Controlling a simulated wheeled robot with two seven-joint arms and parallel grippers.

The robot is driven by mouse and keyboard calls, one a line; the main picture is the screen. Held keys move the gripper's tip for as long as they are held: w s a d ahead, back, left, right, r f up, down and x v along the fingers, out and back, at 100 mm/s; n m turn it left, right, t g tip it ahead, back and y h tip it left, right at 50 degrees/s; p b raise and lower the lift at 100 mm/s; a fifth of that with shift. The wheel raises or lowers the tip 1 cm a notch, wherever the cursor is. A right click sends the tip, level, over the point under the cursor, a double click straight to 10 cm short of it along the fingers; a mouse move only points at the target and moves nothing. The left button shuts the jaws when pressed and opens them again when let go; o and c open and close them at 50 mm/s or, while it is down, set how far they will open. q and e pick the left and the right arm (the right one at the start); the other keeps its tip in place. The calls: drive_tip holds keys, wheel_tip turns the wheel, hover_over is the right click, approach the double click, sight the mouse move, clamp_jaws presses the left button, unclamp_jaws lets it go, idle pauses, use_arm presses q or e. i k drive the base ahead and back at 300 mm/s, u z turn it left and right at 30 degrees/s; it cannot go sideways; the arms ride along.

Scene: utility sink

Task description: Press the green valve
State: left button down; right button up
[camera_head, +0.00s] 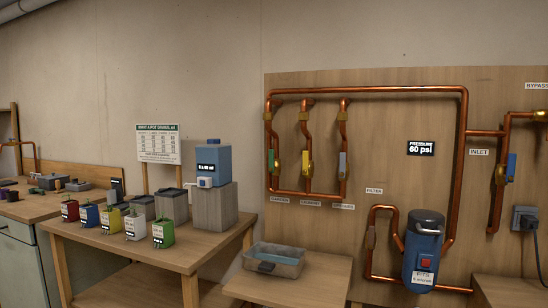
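A low table with a grey tub (274,260) stands below the valves. A wooden table (150,252) with several coloured pots is at left. The air before the panel looks clear.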

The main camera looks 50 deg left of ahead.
sight(272, 167)
drive_tip(key=u, duration=0.4)
drive_tip(key=i, duration=1)
drive_tip(key=u, duration=0.6)
